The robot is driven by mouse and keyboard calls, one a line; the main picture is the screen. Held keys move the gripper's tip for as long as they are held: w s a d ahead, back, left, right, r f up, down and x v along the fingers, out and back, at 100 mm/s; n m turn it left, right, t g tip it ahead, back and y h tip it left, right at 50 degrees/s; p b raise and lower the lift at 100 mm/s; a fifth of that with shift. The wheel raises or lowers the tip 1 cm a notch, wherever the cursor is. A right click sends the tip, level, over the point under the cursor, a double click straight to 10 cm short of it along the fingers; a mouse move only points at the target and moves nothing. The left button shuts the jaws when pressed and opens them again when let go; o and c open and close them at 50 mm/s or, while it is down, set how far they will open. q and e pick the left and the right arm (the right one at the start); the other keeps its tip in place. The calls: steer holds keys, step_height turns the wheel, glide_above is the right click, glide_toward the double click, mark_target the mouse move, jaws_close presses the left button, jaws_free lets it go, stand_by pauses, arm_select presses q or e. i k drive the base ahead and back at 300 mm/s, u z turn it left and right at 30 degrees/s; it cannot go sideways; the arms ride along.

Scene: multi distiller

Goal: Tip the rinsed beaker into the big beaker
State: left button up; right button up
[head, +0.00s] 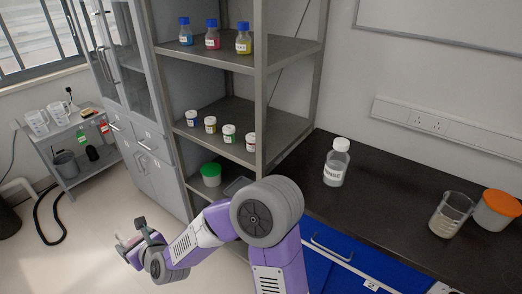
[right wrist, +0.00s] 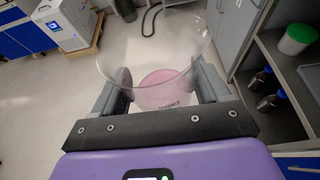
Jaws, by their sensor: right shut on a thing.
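My right gripper (head: 137,247) reaches out low over the floor in the head view, left of the shelf. In the right wrist view its fingers (right wrist: 165,88) are shut on a clear glass beaker (right wrist: 160,50) with pink contents at its bottom. The beaker shows only as a small pinkish shape in the head view. Another glass beaker (head: 451,216) with a pale layer inside stands on the dark counter at right. Clear vessels (head: 38,122) stand on the cart at far left. I cannot tell which is the big beaker. My left gripper is not in view.
The dark counter (head: 395,190) also holds a bottle labelled RINSE (head: 336,165) and an orange-lidded container (head: 497,209). The shelf (head: 225,125) carries small jars and bottles. The cart (head: 85,160) stands by grey cabinets. The floor between is mostly open; a black hose (head: 42,212) lies at left.

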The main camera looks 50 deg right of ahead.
mark_target(455, 208)
steer(key=u, duration=0.6)
steer(key=k, duration=1.65)
steer(key=z, duration=1.95)
